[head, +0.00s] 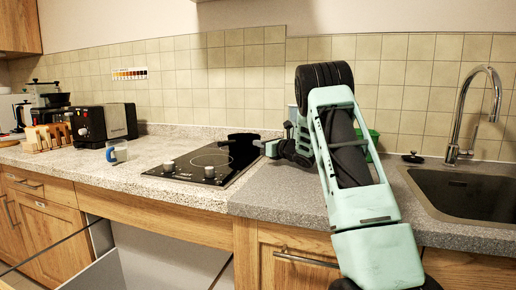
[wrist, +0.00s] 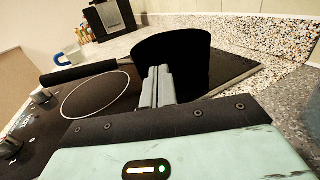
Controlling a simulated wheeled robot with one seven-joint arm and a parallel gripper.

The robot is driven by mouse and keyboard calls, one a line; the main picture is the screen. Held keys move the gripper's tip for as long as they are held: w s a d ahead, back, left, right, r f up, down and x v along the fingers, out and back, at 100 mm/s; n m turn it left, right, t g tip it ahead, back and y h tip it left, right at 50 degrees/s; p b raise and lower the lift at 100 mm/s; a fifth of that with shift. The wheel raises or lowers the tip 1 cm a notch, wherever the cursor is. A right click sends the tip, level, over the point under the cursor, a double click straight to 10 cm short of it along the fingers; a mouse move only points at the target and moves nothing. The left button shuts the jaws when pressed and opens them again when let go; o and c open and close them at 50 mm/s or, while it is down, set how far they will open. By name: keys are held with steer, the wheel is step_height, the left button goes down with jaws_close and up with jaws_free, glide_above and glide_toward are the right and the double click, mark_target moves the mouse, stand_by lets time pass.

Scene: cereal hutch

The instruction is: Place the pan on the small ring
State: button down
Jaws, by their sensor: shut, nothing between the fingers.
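The black pan (wrist: 185,55) sits toward the back of the dark cooktop (head: 185,172); in the head view it is a dark shape (head: 242,142) just left of my gripper. Its handle (wrist: 75,74) points left in the wrist view, along the far side of a pale ring. That ring (wrist: 66,112) is bare; it also shows in the head view (head: 211,160). I cannot tell whether it is the small one. My gripper (wrist: 157,72) is shut and empty, its fingers in front of the pan wall. Whether they touch it is unclear.
A blue-and-white mug (head: 117,152), a black toaster (head: 104,123) and a wooden rack (head: 47,137) stand to the left. The sink (head: 465,190) and tap (head: 487,95) are at right.

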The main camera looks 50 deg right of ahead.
mark_target(252, 146)
steer(key=shift+f, duration=0.6)
steer(key=shift+w, duration=0.45)
steer(key=w, duration=0.1)
steer(key=w+b, duration=0.2)
steer(key=shift+f, duration=0.25)
steer(key=shift+w+r, duration=0.25)
steer(key=shift+w, duration=0.15)
steer(key=shift+s, duration=0.1)
